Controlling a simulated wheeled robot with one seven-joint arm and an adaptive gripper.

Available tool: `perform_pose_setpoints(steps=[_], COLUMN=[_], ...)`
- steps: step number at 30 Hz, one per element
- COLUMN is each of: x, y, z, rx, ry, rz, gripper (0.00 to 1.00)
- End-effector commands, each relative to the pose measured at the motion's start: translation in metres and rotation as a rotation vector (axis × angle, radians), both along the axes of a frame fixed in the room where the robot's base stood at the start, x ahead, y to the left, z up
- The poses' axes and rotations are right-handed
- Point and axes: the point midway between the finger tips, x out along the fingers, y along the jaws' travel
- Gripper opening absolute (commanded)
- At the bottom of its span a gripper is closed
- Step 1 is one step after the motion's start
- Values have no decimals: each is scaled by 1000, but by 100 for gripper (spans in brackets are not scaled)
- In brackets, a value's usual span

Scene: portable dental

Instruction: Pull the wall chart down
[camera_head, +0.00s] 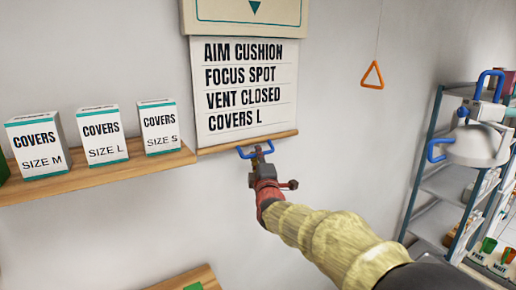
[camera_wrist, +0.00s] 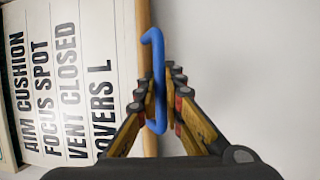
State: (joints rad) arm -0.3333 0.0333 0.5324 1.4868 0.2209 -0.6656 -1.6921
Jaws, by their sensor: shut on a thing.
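The wall chart (camera_head: 246,90) hangs on the wall, partly unrolled from its cream housing (camera_head: 240,17). Its text reads AIM CUSHION, FOCUS SPOT, VENT CLOSED, COVERS L. A wooden bar (camera_head: 222,145) runs along its lower edge, with a blue handle (camera_head: 242,153) below it. My gripper (camera_head: 261,160) is at the handle, just under the bar. In the wrist view the chart (camera_wrist: 62,75) appears turned sideways, and my gripper (camera_wrist: 160,97) is shut on the blue handle (camera_wrist: 152,42). The fingers hide part of the handle.
A wooden shelf (camera_head: 90,180) left of the chart holds boxes of covers (camera_head: 103,137). An orange triangle pull (camera_head: 373,75) hangs on a cord to the right. A metal rack (camera_head: 437,187) and a white lamp-like device (camera_head: 474,145) stand at the right. A wooden surface (camera_head: 185,280) lies below.

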Motion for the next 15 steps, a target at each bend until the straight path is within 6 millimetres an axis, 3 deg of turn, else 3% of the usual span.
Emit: perform_pose_setpoints(steps=[1,6,15], x=[0,0,0], y=[0,0,0], z=[-17,-38,-49], rx=[-2,-1,-1], ry=[3,2,1], rz=[0,0,0], gripper=[0,0,0])
